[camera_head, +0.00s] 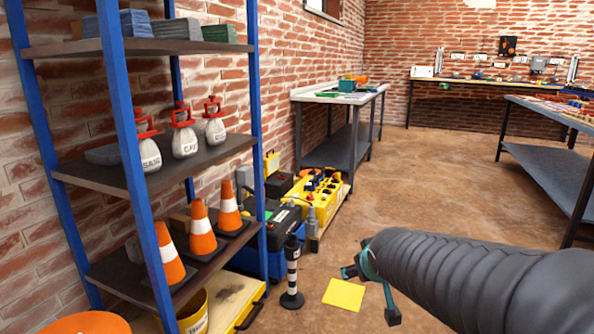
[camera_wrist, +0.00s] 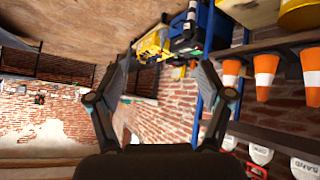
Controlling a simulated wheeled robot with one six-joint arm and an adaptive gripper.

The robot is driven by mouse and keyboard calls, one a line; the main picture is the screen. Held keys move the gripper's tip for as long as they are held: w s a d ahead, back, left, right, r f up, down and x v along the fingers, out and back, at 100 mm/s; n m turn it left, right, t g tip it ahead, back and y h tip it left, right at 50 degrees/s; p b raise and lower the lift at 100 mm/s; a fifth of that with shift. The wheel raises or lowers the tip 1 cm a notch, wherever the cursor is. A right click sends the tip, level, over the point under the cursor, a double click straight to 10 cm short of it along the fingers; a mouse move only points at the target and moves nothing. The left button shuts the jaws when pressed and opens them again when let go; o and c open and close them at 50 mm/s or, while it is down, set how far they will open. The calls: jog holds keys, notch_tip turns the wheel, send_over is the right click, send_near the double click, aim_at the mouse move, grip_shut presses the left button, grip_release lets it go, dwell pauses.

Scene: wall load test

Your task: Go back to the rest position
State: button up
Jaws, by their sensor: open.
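My gripper (camera_head: 372,292) is at the lower right of the head view, at the end of my dark ribbed arm, in front of the floor. In the wrist view my gripper (camera_wrist: 166,75) has its two fingers spread wide apart, with nothing between them. The wrist picture is turned over, with the floor at its top. The gripper touches nothing that I can see.
A blue-post shelf (camera_head: 139,185) with orange cones (camera_head: 202,228) and white bags (camera_head: 184,140) stands at left. A black-and-white post (camera_head: 292,272) and a yellow floor square (camera_head: 343,294) are near the gripper. A workbench (camera_head: 545,165) stands right. The middle floor is clear.

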jog(key=s+d+r+m+g+p, duration=0.1)
jog(key=s+m+g+p, duration=0.1)
jog(key=s, duration=2.1)
jog(key=shift+s+r+m+g, duration=0.2)
jog(key=shift+m+g, duration=0.1)
jog(key=shift+g, duration=0.5)
